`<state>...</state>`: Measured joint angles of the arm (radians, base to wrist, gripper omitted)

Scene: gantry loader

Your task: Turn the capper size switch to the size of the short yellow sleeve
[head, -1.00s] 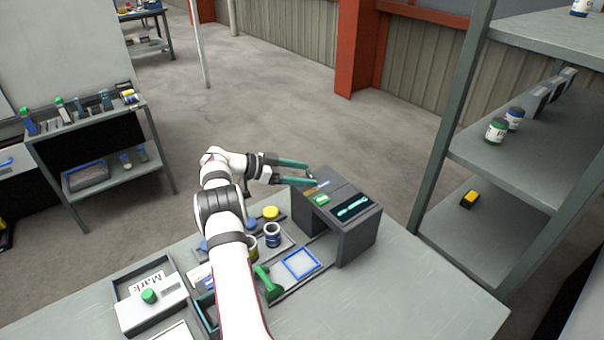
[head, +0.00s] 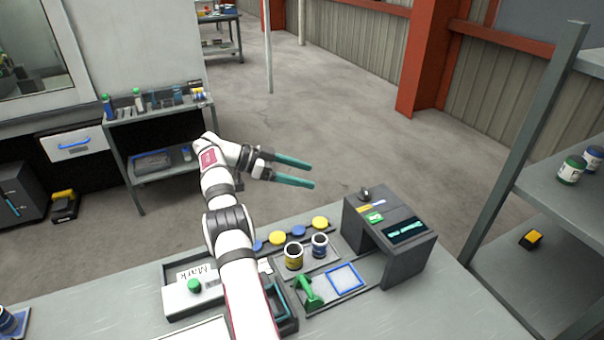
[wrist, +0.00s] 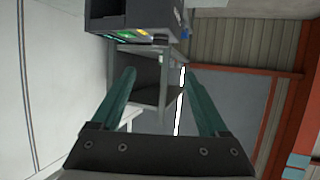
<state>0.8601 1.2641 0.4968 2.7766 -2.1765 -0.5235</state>
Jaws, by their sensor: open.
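The dark grey capper (head: 418,262) stands on the bench right of my gripper. On its top are a small dark knob (head: 364,193), probably the size switch, yellow and pale strips beside it, a green panel (head: 374,218) and a dark display (head: 406,231). The knob's setting is too small to read. My gripper (head: 312,174) is open and empty, in the air left of the knob and apart from it. The wrist view shows the capper's edge (wrist: 105,8) beyond the open fingers (wrist: 158,72).
Yellow and blue discs (head: 320,223) lie in a row behind the jars. A green-handled tool (head: 309,292) and a blue-framed pad (head: 344,279) lie in front. A shelf rack (head: 527,130) stands at the right. The air around my gripper is clear.

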